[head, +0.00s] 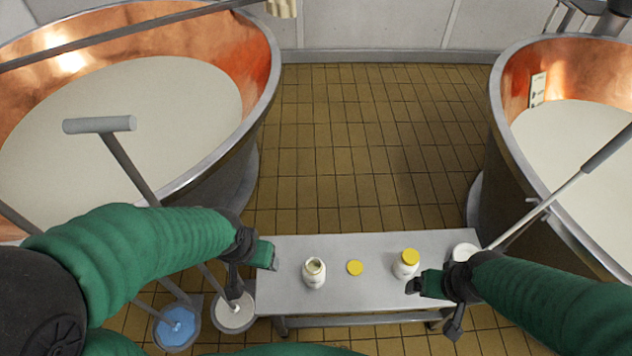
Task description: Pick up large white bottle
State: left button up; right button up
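Two white bottles stand upright on a small grey table (370,290). The left one (314,276) has an open mouth, and a round yellow lid (355,267) lies to its right. The right one (403,269) wears a yellow cap; the two look about the same size. My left gripper (268,255) is at the table's left end, left of the open bottle and apart from it. My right gripper (414,286) is close to the capped bottle, just below and right of it in the picture; I cannot tell if they touch. The finger gaps are not clear in either gripper.
Copper vats of whitish liquid stand at left (262,90) and right (500,110), with long-handled tools across them. A white round item (464,251) is at the table's right end. Buckets with blue (175,326) and white (234,314) contents stand left. Tiled floor behind is clear.

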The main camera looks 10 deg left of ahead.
aim_at(313, 270)
jog(key=l+u, duration=0.1)
jog(key=u, duration=0.35)
jog(key=k+l+z, duration=0.15)
jog(key=l, duration=0.2)
jog(key=k+l+z, duration=0.15)
jog(key=l, duration=0.25)
jog(key=k+l+z, duration=0.2)
jog(key=l, duration=0.15)
